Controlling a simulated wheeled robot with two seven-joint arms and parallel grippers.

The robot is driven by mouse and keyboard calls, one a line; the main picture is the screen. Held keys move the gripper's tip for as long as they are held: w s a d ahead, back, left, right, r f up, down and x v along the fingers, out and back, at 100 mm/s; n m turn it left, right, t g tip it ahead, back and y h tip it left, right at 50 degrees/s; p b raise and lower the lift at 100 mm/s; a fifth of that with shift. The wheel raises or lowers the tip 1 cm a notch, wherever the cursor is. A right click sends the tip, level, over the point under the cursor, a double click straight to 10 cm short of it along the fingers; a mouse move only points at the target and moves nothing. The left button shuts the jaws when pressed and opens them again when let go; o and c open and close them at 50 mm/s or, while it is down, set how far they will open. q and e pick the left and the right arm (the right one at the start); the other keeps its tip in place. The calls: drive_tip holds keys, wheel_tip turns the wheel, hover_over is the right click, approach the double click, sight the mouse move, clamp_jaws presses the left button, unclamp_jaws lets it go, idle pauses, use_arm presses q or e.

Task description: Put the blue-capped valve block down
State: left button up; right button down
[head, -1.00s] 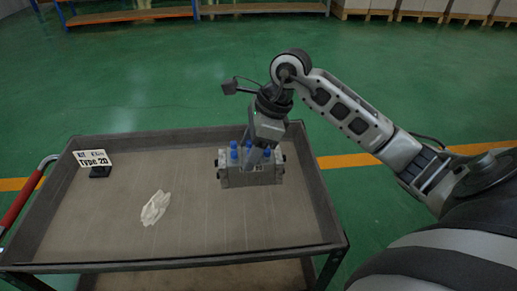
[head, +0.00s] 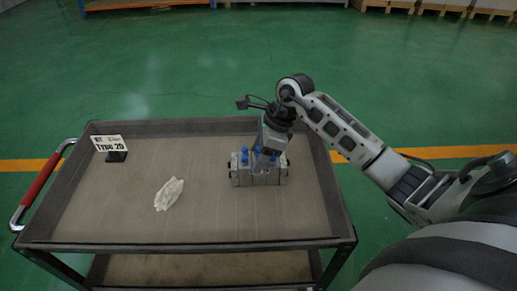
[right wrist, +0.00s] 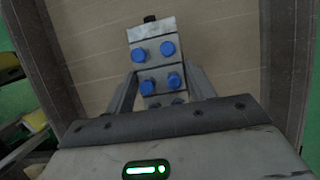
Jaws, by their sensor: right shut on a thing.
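The valve block (head: 242,174) is a grey metal block with several blue caps on top. It is at the right part of the cart's top tray (head: 215,222). My right gripper (head: 264,163) reaches down from above and is shut on the block. In the right wrist view the valve block (right wrist: 153,60) sits between the two fingers of the right gripper (right wrist: 160,90), blue caps facing the camera. I cannot tell whether its underside touches the tray. My left gripper is not in view.
A crumpled white cloth or glove (head: 169,194) lies on the tray left of the block. A "Type 20" sign (head: 109,146) stands at the back left. The tray has raised rims and a red handle (head: 43,174) at left.

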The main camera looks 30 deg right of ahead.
drive_tip(key=shift+w, duration=0.1)
drive_tip(key=c, duration=0.5)
unclamp_jaws()
drive_tip(key=v, duration=1.2)
drive_tip(key=shift+s, duration=0.25)
